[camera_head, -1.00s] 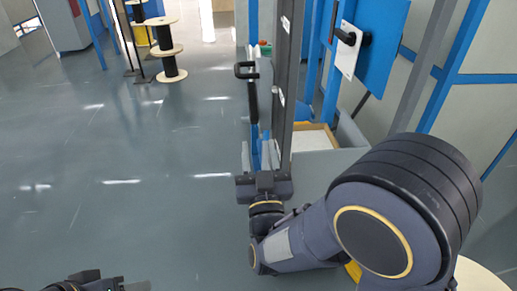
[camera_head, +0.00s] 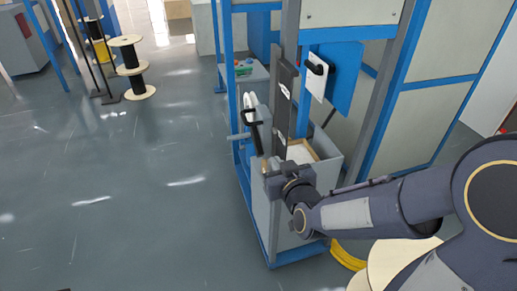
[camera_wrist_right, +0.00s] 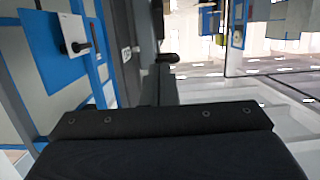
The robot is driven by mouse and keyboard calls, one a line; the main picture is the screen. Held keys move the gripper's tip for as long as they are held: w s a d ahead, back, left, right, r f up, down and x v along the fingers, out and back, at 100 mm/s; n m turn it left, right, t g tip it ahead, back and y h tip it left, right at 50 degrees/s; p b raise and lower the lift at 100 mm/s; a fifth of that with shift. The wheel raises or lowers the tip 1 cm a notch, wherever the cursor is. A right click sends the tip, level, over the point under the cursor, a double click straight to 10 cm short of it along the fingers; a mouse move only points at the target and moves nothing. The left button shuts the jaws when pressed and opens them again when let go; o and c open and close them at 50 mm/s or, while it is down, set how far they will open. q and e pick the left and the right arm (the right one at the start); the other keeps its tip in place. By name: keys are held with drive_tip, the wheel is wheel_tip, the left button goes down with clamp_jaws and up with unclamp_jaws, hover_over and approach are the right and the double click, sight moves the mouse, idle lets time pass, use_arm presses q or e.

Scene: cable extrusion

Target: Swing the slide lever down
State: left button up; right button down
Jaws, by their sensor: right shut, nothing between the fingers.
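In the right wrist view a black handle (camera_wrist_right: 168,58) shows ahead, beyond the dark gripper body. My right gripper (camera_head: 274,178) is shut and empty, below the lever and apart from it in the picture. The depth gap is hard to judge. My left gripper is out of view.
A white plate (camera_head: 317,82) with a black knob is on a blue panel (camera_head: 345,75). A grey bin (camera_head: 325,175) stands behind my right gripper. A cable spool (camera_head: 133,75) stands at the back left.

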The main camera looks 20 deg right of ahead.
hover_over(261, 156)
drive_tip(key=s, duration=0.5)
wheel_tip(261, 156, down, 2)
drive_tip(key=shift+w+f, duration=0.65)
drive_tip(key=shift+f, duration=0.3)
drive_tip(key=shift+w+f, duration=0.6)
drive_tip(key=shift+f, duration=0.3)
drive_tip(key=shift+f+b, duration=0.25)
drive_tip(key=shift+b, duration=0.4)
drive_tip(key=f+t+b, duration=0.1)
drive_tip(key=b, duration=0.5)
drive_tip(key=f+t+b, duration=0.2)
drive_tip(key=b, duration=0.4)
drive_tip(key=shift+w+f, duration=0.15)
drive_tip(key=shift+w, duration=0.25)
drive_tip(key=shift+w+f+b, duration=0.5)
drive_tip(key=shift+f+b, duration=0.1)
drive_tip(key=shift+b, duration=1.05)
drive_tip(key=shift+r, duration=0.15)
